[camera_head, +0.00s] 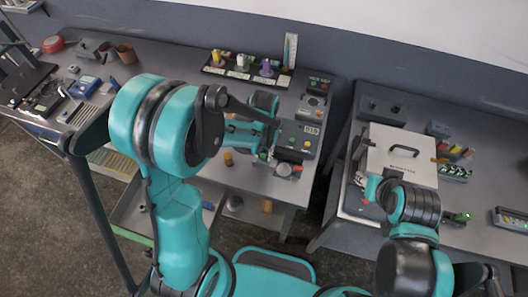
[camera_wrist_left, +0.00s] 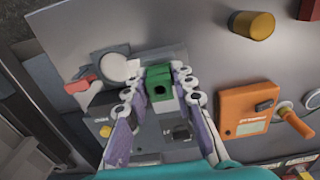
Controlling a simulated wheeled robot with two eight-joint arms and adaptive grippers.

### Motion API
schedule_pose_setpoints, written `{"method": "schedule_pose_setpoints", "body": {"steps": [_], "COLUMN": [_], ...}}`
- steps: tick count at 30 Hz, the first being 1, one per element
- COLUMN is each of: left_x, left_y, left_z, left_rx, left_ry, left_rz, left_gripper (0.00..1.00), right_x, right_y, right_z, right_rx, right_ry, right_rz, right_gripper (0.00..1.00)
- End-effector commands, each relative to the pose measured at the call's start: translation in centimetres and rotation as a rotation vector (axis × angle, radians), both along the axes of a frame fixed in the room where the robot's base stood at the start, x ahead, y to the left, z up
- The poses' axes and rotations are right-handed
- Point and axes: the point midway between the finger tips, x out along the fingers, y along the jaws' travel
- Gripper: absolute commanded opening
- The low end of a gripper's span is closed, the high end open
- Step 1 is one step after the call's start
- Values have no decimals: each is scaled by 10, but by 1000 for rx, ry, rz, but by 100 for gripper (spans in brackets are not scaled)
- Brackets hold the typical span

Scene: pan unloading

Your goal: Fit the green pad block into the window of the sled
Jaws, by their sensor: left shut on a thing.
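The green pad block (camera_wrist_left: 159,83) is pinched between the fingertips of my left gripper (camera_wrist_left: 160,90) in the left wrist view. The gripper and block are over a grey fixture (camera_wrist_left: 150,139) with a dark square part. I cannot tell whether this fixture is the sled, whether the block touches it, or where the window is. In the head view the left gripper (camera_head: 271,143) is beside a dark panel (camera_head: 300,138), and the block is not clear. My right gripper (camera_head: 368,187) is partly hidden by its arm, beside a pale box; its jaws are unclear.
A round pale disc (camera_wrist_left: 117,68) and a red part (camera_wrist_left: 80,85) lie close to the left gripper. An orange box (camera_wrist_left: 245,110) and a yellow cylinder (camera_wrist_left: 252,25) stand to the right in the wrist view. The pale handled box (camera_head: 402,155) stands on the right bench.

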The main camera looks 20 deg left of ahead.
Motion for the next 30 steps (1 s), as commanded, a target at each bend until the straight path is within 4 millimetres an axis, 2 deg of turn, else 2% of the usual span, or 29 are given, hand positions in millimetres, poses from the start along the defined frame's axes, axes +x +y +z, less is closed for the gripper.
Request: {"method": "schedule_pose_setpoints", "body": {"steps": [8,9,11,12,23,26,30], "left_x": [0,0,0,0,0,0,-1], "left_y": [0,0,0,0,0,0,0], "left_z": [-2,-2,-2,-2,4,18,47], "left_rx": [0,0,0,0,0,0,0], "left_ry": [0,0,0,0,0,0,0], "left_rz": [0,0,0,0,0,0,0], "left_gripper": [0,30,46,49,49,49,49], "right_x": [0,0,0,0,0,0,0], "right_y": [0,0,0,0,0,0,0], "right_z": [-2,-2,-1,-2,-2,-1,-1], "right_rx": [0,0,0,0,0,0,0], "right_ry": [0,0,0,0,0,0,0], "right_rz": [0,0,0,0,0,0,0], "right_gripper": [40,40,40,40,40,40,40]}}
